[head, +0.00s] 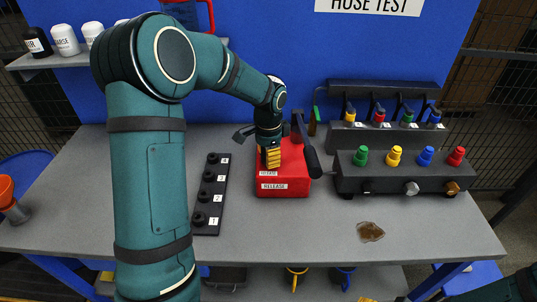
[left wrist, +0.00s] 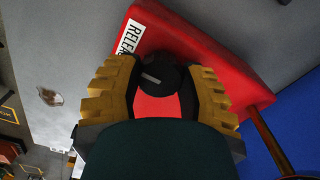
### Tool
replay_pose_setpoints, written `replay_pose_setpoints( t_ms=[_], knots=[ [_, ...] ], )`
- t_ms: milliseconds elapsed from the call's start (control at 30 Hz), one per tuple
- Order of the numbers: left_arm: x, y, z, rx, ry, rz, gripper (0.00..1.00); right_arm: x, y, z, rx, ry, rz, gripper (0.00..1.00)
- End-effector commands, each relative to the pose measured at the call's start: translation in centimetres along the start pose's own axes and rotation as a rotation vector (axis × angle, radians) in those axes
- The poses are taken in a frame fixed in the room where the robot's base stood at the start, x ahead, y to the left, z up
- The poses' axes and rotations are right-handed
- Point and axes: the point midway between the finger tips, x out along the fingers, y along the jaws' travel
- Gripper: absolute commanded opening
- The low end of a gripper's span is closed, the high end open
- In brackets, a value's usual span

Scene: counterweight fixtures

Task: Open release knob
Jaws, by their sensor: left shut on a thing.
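The red release box (head: 292,184) stands on the grey table, with white RELEASE labels on its front and top. It also fills much of the left wrist view (left wrist: 235,75). The black release knob (left wrist: 158,79) has a light line on its face and sits between my yellow fingers in that view. In the head view the knob is hidden behind my left gripper (head: 272,160), which points down at the box's top. My left gripper is shut on the knob. My right gripper is not in view.
A black-gripped lever (head: 311,160) rises close beside my left gripper. A numbered black peg strip (head: 210,193) lies left of the box. A manifold with coloured knobs (head: 405,177) stands right. A brown puddle (head: 370,231) lies on the front right of the table (head: 320,250).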

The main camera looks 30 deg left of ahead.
Motion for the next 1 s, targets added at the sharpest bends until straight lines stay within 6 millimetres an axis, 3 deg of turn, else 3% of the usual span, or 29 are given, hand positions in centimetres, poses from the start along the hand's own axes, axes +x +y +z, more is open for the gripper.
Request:
replay_pose_setpoints(
  t_ms=[600,633,700,1000],
  knots=[
    [0.00,0.00,-0.01,-0.040,0.000,0.000,0.05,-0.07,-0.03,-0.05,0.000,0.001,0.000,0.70],
    [0.00,0.00,-0.01,-0.040,0.000,0.000,0.51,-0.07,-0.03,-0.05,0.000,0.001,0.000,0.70],
    [0.00,0.00,-0.01,-0.040,0.000,0.000,0.75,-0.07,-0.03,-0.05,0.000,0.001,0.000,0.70],
    [-0.03,0.00,-0.01,-0.039,0.000,0.000,0.75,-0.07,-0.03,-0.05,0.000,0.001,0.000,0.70]
  ],
)
